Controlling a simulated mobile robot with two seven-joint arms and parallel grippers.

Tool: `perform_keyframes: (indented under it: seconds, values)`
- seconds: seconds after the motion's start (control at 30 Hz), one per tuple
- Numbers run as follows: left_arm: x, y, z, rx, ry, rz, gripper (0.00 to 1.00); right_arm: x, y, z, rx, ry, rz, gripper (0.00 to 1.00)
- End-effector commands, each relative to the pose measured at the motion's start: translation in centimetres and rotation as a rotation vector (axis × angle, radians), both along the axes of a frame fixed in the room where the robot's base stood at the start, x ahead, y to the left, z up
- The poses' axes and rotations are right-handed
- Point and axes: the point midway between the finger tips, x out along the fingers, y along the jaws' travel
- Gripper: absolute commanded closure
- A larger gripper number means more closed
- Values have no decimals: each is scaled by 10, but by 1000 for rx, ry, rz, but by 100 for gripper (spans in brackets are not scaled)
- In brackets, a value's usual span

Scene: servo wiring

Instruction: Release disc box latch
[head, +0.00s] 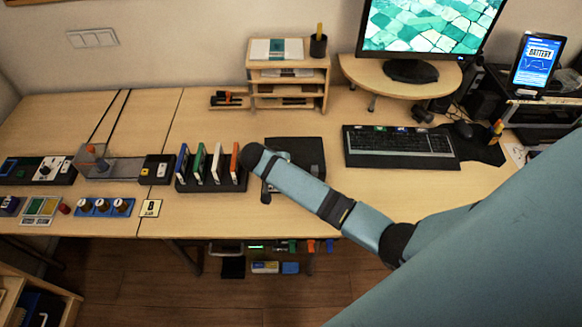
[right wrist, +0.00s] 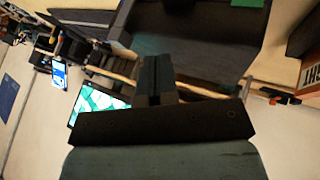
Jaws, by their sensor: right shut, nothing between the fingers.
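My right gripper (right wrist: 156,65) is shut in the right wrist view, its two dark fingers together with nothing between them. A large dark box-like body (right wrist: 205,38) fills the upper middle of that view, just beyond the fingertips; I cannot tell whether they touch it. In the head view my right arm reaches in from the right, over a flat black item (head: 311,151) beside the disc rack; the arm hides part of it and most of the gripper. I cannot make out a latch or say for certain which item is the disc box. My left gripper is not in view.
A black rack (head: 211,186) of upright coloured cases stands left of my arm. A wooden shelf (head: 289,88) is behind, a keyboard (head: 400,146) and monitor (head: 425,25) to the right. Small devices line the left table. Bare tabletop lies in front of the keyboard.

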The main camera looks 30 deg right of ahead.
Motion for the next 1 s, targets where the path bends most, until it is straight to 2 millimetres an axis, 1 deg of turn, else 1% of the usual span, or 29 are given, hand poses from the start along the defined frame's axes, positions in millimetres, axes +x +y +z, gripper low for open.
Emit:
perform_keyframes:
  seconds: [0.03, 0.2, 0.4, 0.6, 1.0]
  values:
    - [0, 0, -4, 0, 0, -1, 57, -1, 8, 7, 2, -3, 0, 100]
    - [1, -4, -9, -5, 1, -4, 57, -4, 27, 34, 1, -2, -1, 100]
    - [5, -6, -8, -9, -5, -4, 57, -5, 38, 50, -2, 1, -1, 100]
    - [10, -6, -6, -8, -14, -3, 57, -6, 40, 53, -2, 2, -2, 100]
    - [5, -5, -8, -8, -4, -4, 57, -6, 39, 52, 0, 2, 1, 100]
